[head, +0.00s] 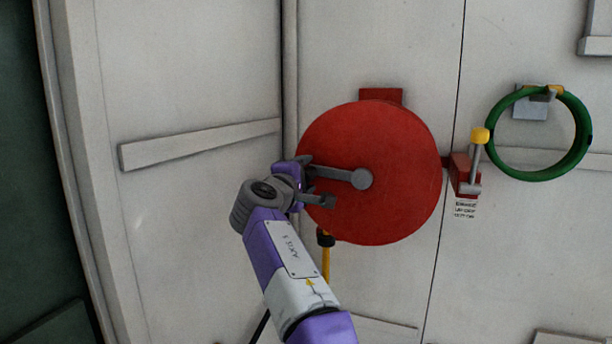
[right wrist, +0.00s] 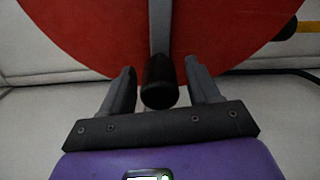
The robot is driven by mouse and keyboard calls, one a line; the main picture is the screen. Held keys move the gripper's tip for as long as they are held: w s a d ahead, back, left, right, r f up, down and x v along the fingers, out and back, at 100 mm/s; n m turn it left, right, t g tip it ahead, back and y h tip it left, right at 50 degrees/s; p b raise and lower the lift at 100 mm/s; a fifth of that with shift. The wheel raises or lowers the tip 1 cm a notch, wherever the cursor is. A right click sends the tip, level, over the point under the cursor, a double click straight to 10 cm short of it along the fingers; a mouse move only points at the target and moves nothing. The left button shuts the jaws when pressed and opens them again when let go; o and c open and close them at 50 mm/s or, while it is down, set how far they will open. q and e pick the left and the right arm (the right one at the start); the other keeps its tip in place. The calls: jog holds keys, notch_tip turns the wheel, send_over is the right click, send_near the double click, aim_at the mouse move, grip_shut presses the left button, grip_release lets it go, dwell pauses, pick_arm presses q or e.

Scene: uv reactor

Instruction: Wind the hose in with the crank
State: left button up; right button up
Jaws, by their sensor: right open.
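A round red hose reel (head: 400,205) hangs on the wall in the middle of the head view. Its grey crank arm (head: 340,175) runs from the hub to the left. The crank's black handle (right wrist: 160,82) shows in the right wrist view. My right gripper (head: 318,181) is open at the crank's outer end, with the handle between its two fingers and a gap on each side. In the head view the gripper hides the handle. A yellow hose (head: 326,264) hangs below the reel from a black fitting (head: 325,238). My left gripper is out of view.
To the right of the reel a red bracket (head: 463,173) carries a grey lever with a yellow knob (head: 480,135). A green ring (head: 540,175) hangs on a wall holder further right. A raised rail (head: 200,144) crosses the left wall panel.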

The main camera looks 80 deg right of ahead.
jog(key=w+a+b, duration=0.1)
jog(key=a, duration=0.6)
jog(key=shift+w, duration=0.1)
jog(key=d+m+p, duration=0.2)
jog(key=m+p, duration=0.2)
jog(key=m, duration=0.2)
jog(key=s+d+m+p, duration=0.1)
jog(key=d+m+p, duration=0.2)
jog(key=m, duration=0.3)
jog(key=d+m+p, duration=0.2)
jog(key=m+p, duration=0.4)
jog(key=shift+s+d, duration=0.3)
jog(key=shift+d, duration=0.1)
grip_shut()
